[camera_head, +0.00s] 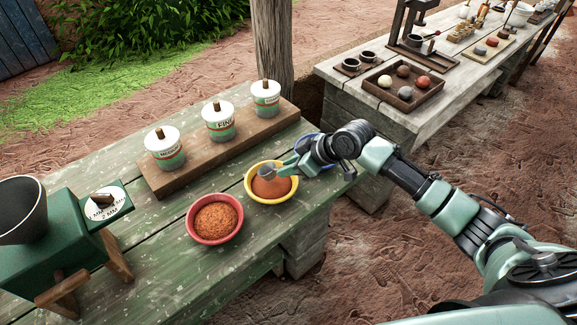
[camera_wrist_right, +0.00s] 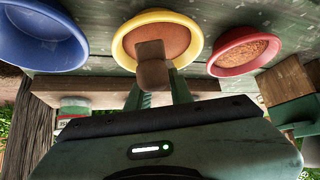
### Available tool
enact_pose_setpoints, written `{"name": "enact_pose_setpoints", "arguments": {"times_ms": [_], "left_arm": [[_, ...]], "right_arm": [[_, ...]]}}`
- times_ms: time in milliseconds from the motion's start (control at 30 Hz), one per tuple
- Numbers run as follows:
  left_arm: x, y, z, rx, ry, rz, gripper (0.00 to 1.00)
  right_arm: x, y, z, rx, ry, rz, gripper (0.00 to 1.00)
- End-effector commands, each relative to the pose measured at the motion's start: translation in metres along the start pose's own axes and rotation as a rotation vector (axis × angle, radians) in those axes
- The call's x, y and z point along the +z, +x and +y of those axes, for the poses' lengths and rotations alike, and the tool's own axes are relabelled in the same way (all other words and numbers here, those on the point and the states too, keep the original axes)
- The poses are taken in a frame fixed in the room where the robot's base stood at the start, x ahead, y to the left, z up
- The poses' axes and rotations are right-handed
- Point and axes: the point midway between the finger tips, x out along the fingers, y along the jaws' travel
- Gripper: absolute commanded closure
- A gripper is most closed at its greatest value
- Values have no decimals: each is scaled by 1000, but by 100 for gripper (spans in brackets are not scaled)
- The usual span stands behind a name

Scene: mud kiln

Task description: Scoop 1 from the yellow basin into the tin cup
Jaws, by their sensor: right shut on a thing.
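The yellow basin (camera_head: 272,200) holds fine reddish-brown material and sits on the green plank table; it also shows in the right wrist view (camera_wrist_right: 118,46). My right gripper (camera_head: 290,165) is over this basin, shut on a small scoop (camera_head: 267,172). In the head view the scoop looks grey and is at the material, but I cannot tell how deep it is or whether it is filled. The wrist view shows a brown block-like part of it (camera_wrist_right: 153,70) between my fingers (camera_wrist_right: 153,86). I cannot pick out the tin cup for certain. My left gripper is out of view.
A red basin (camera_head: 214,242) with coarser orange material stands left of the yellow one. A blue basin (camera_wrist_right: 45,38) stands on its other side, partly behind my gripper. Several labelled lidded tins stand on a wooden board (camera_head: 170,184). A green machine (camera_head: 75,235) is at left.

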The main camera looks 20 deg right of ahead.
Motion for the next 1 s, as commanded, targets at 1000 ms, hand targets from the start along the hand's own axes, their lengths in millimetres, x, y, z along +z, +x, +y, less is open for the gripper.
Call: {"name": "enact_pose_setpoints", "arguments": {"times_ms": [1000], "left_arm": [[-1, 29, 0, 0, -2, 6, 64]], "right_arm": [[34, 39, 0, 0, 0, 1, 100]]}}
